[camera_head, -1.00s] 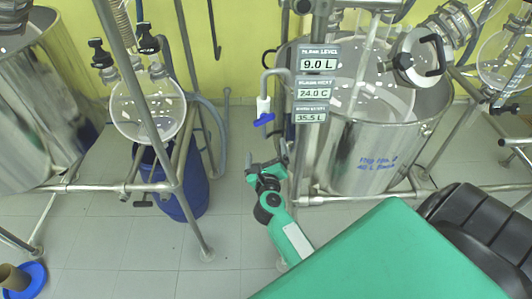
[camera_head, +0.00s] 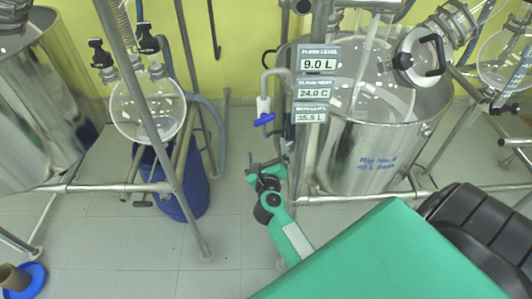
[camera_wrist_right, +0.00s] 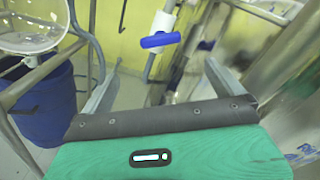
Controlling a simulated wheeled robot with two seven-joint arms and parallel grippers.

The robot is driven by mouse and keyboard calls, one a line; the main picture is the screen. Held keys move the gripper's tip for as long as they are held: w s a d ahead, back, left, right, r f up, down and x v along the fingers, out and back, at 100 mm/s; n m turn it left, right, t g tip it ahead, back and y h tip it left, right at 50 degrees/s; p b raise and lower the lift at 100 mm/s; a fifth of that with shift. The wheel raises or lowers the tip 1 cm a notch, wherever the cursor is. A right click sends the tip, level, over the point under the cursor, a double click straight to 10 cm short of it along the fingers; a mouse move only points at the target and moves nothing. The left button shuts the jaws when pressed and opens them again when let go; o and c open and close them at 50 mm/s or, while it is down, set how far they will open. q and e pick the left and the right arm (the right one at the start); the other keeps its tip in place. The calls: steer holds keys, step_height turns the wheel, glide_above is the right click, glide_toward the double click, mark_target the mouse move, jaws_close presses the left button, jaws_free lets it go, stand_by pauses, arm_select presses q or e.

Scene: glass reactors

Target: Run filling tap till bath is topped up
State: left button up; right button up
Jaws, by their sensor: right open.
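The filling tap has a blue handle (camera_head: 264,119) on a white valve body, fixed to a bent grey pipe beside the steel bath (camera_head: 365,150). The bath's level display (camera_head: 318,65) reads 9.0 L, with 24.0 C and 35.5 L on the plates below. My right gripper (camera_head: 264,165) is below the tap, apart from it. In the right wrist view the blue handle (camera_wrist_right: 160,40) lies ahead, beyond and between the two open fingers (camera_wrist_right: 158,85). Nothing is between the fingers. My left gripper is not in view.
A round glass flask (camera_head: 148,108) hangs in a metal frame at left, above a blue drum (camera_head: 180,185). Frame posts stand close beside the tap and bath. A large steel vessel (camera_head: 40,100) is at far left. The tiled floor between the frames is clear.

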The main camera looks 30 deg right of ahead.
steer(key=n+t+b, duration=0.5)
steer(key=n+b, duration=0.3)
steer(key=n, duration=2.5)
glide_toward(263, 116)
step_height(263, 116, up, 2)
steer(key=w, duration=0.1)
steer(key=n, duration=0.1)
steer(key=w+d+n+y, duration=0.1)
steer(key=n, duration=0.3)
steer(key=shift+w+d+f+y, duration=0.3)
steer(key=shift+f, duration=0.05)
steer(key=shift+n, duration=0.3)
steer(key=shift+w+d+r, duration=0.15)
steer(key=shift+w, duration=0.15)
steer(key=p+x, duration=0.2)
steer(key=x, duration=0.5)
